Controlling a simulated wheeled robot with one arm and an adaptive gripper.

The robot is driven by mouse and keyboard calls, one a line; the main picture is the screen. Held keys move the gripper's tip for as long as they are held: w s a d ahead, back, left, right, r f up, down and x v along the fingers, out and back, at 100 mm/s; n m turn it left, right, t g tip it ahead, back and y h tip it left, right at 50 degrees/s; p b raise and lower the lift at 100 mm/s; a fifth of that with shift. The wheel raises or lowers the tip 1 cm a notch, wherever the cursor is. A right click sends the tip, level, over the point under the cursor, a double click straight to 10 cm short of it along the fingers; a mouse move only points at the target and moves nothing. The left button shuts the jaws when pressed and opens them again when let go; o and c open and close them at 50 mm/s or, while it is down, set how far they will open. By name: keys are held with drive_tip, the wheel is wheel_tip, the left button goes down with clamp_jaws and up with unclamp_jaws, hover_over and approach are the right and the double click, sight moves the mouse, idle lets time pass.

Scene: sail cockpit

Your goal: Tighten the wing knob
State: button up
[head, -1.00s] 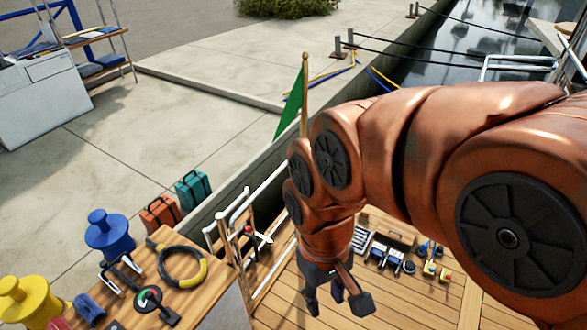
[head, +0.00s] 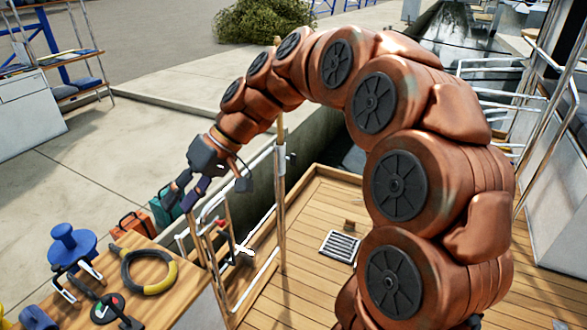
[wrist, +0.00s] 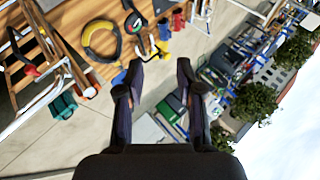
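A small white winged piece (head: 243,251) shows beside the rail and wooden post on the deck edge in the head view. It may be the wing knob, but it is too small to be sure. In the wrist view a small red piece (wrist: 30,70) sits by the white rails at the far left; I cannot tell whether it belongs to the knob. My gripper (head: 182,196) hangs above the rail, up and to the left of the white piece and apart from it. In the wrist view my gripper (wrist: 160,73) has its two fingers spread with nothing between them.
A wooden bench (head: 150,262) at lower left holds a yellow-black ring (head: 131,283), a blue spool (head: 72,247) and tools. White rails (head: 264,288) and a wooden post (head: 280,215) stand close to my gripper.

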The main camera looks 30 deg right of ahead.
drive_tip(key=w+d+f+t+y+b, duration=0.2)
drive_tip(key=w+d+f+t+b, duration=0.3)
drive_tip(key=w+d, duration=0.5)
drive_tip(key=w+d+f+t+y+b, duration=0.2)
drive_tip(key=w+d+b, duration=0.5)
drive_tip(key=w, duration=0.6)
drive_tip(key=n+t+h+b, duration=0.35)
drive_tip(key=t+b, duration=0.45)
drive_tip(key=b, duration=0.6)
approach(296, 157)
drive_tip(key=shift+m, duration=0.45)
drive_tip(key=shift+x, duration=5.5)
drive_tip(key=shift+d, duration=0.15)
clamp_jaws()
